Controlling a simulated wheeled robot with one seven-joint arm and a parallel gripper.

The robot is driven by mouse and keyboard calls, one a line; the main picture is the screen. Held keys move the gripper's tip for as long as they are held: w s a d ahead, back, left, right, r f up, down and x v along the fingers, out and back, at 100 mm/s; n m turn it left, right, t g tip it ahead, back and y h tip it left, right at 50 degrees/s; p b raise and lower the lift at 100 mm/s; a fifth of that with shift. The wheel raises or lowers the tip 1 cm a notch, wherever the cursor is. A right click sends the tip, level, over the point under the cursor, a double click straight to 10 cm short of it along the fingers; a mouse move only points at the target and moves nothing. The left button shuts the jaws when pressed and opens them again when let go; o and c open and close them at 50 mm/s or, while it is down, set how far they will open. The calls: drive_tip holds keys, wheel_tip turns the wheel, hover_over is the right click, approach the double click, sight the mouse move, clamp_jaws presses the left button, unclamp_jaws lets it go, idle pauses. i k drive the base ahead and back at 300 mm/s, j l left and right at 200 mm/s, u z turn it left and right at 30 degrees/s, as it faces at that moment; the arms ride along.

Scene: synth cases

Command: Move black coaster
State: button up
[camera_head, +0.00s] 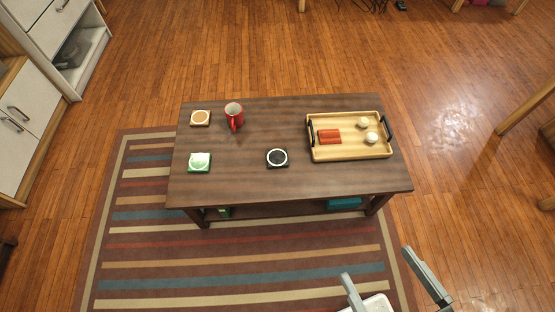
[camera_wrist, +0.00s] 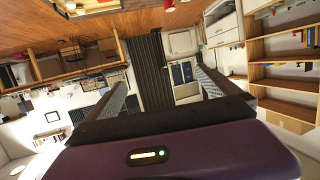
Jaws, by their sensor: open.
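The black coaster (camera_head: 277,157) lies flat near the middle of the dark wooden table (camera_head: 300,188). It is a dark square with a white ring around a black centre. My gripper (camera_head: 376,262) is open and empty, in front of the table's near edge and to the right of the coaster, well apart from it. The gripper's two fingers also show spread in the wrist view (camera_wrist: 160,77), with nothing between them. I cannot make out the coaster in the wrist view.
A wooden tray (camera_head: 350,153) with black handles holds red pieces (camera_head: 329,136) and two pale round items, right of the coaster. A red mug (camera_head: 234,114), a tan-centred coaster (camera_head: 200,118) and a green coaster (camera_head: 199,162) stand left. The table's front middle is clear.

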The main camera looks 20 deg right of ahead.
sight(276, 158)
drive_tip(key=i+l+u, duration=0.3)
drive_tip(key=i, duration=0.2)
drive_tip(key=i+l+u, duration=0.35)
drive_tip(key=i+l, duration=0.1)
